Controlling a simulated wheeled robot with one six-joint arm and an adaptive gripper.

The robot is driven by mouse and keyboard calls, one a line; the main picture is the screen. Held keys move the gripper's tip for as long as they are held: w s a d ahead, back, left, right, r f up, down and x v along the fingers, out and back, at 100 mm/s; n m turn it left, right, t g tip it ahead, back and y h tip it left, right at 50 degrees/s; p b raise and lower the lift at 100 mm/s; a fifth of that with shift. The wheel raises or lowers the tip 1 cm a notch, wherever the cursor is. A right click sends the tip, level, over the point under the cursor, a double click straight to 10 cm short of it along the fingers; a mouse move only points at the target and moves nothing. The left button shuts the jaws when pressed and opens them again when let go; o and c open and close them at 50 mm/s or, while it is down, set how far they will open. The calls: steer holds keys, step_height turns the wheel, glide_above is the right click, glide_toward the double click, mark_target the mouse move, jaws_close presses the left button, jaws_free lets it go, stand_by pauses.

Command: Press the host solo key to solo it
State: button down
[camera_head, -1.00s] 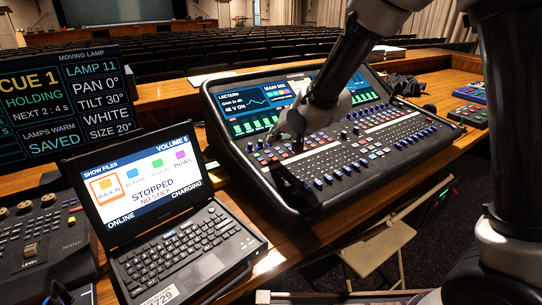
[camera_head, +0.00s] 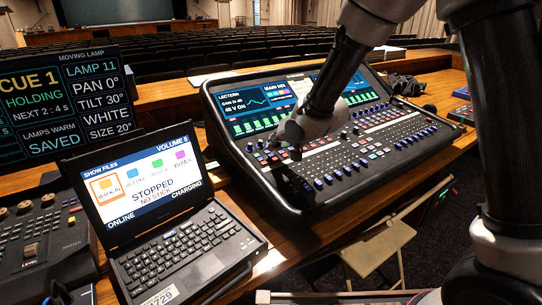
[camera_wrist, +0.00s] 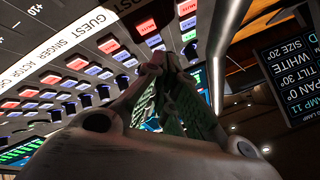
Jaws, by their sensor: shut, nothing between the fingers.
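The mixing desk (camera_head: 400,148) has rows of keys and blue-capped faders below two lit screens. My gripper (camera_head: 297,152) is over the left part of its key rows and covers some keys. In the wrist view, the closed, empty fingertips (camera_wrist: 155,60) are close to rows of red, pale and blue keys (camera_wrist: 97,70). I cannot tell whether they touch a key. Strip labels there include GUEST (camera_wrist: 95,20), SINGER and ACTOR. I cannot make out a HOST label, and the fingers hide some keys.
A laptop (camera_head: 185,245) with a show-files screen stands left of the desk. A cue monitor (camera_head: 70,105) is behind it at the far left, and a control console (camera_head: 45,240) is at the left edge. A folding chair (camera_head: 378,250) is below the desk.

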steer(key=shift+f, duration=0.15)
stand_by(0.7)
steer(key=shift+f, duration=0.25)
steer(key=shift+f, duration=0.25)
stand_by(0.5)
steer(key=shift+r, duration=0.7)
steer(key=shift+r, duration=0.1)
steer(key=r, duration=0.4)
steer(key=shift+s+d+r, duration=0.15)
steer(key=shift+s+r, duration=0.1)
steer(key=shift+r, duration=0.1)
stand_by(0.4)
